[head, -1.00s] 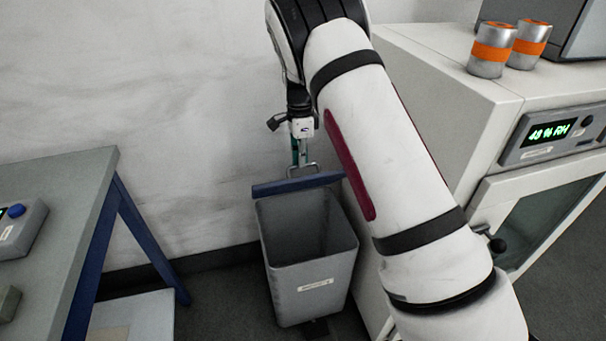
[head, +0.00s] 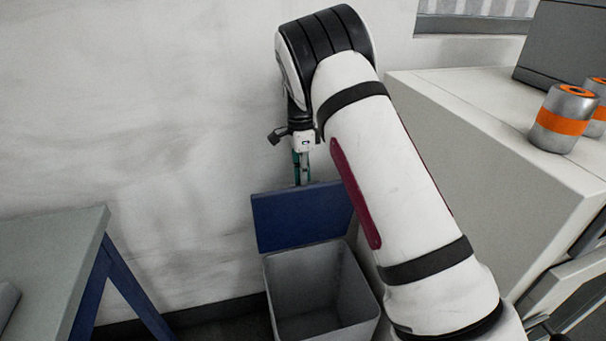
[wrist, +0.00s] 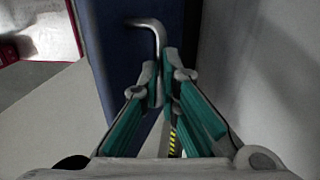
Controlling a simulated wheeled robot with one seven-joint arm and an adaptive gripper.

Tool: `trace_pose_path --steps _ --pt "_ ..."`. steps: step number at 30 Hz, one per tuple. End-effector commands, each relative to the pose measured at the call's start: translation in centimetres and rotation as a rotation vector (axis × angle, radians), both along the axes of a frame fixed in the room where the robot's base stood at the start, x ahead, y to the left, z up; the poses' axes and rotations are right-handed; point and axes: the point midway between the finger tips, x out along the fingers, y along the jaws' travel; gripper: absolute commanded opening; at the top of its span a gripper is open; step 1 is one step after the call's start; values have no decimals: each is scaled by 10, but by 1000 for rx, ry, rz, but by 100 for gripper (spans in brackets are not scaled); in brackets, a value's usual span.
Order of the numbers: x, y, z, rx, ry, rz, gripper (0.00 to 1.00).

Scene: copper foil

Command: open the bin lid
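The bin (head: 328,284) is a grey open-topped box standing on the floor against the wall. Its blue lid (head: 298,219) stands raised at the rear of the opening, with its flat face toward me and the bin's inside visible. My gripper (head: 301,178) is at the lid's upper edge. In the wrist view, the bent metal lid handle (wrist: 155,38) runs down between the fingertips (wrist: 160,78), which are closed on it. The dark blue lid panel (wrist: 112,60) lies just behind the handle. In the head view the handle is not clearly visible.
A grey table (head: 50,262) with blue legs stands at the left. A white cabinet (head: 470,150) stands close on the right, with metal cans with orange bands (head: 563,122) on top. The wall (head: 140,130) is close behind the bin and my gripper.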

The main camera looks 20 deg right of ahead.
Motion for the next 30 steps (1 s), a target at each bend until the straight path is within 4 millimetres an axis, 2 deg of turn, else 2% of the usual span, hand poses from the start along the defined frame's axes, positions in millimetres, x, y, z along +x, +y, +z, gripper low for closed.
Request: trace_pose_path --steps 1,7,11,25,30 --pt "-9 3 -24 2 38 6 0" --pt "-9 3 -24 2 38 8 0" --pt "-9 3 -24 1 38 8 29" --pt "-8 1 -16 -2 33 2 30" --pt "-4 1 1 -2 31 2 30"
